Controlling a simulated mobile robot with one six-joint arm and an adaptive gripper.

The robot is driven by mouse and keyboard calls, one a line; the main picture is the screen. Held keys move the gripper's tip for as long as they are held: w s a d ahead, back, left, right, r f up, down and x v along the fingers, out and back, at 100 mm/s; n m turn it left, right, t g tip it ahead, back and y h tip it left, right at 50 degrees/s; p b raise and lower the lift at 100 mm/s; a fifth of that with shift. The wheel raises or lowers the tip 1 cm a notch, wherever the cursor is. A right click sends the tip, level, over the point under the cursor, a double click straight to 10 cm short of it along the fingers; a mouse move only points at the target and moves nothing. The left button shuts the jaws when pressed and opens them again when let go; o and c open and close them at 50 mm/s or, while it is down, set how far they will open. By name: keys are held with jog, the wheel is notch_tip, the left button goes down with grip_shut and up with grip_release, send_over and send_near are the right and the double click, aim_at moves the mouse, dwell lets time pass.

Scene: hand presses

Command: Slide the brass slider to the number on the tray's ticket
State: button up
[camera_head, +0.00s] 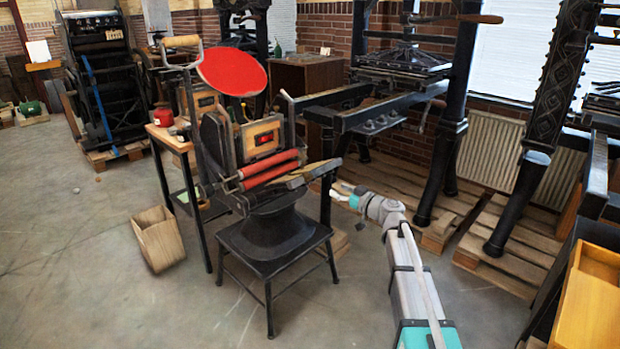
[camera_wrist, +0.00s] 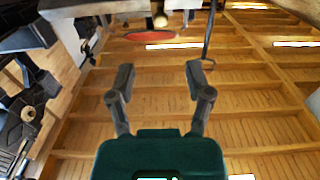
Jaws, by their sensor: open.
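My gripper (camera_head: 345,193) is in front of the hand press at the right of its black stand, with its arm reaching in from the lower right. In the wrist view my gripper (camera_wrist: 159,76) has its two fingers wide apart with nothing between them. A small brass-coloured rod end (camera_wrist: 159,14) shows beyond the fingers at the top of that view; I cannot tell whether it is the brass slider. The hand press (camera_head: 265,160) has a red disc (camera_head: 232,72) and two red rollers (camera_head: 268,168). I cannot make out the tray's ticket or any numbers.
A black stand (camera_head: 275,242) carries the press. A wooden box (camera_head: 158,240) is on the floor to its left. A larger iron press (camera_head: 400,75) stands behind on pallets. A yellow-orange wooden case (camera_head: 590,305) is at the right edge. The floor at front left is clear.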

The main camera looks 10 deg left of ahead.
aim_at(312, 177)
jog(key=x, duration=1.3)
jog(key=shift+w+a, duration=0.1)
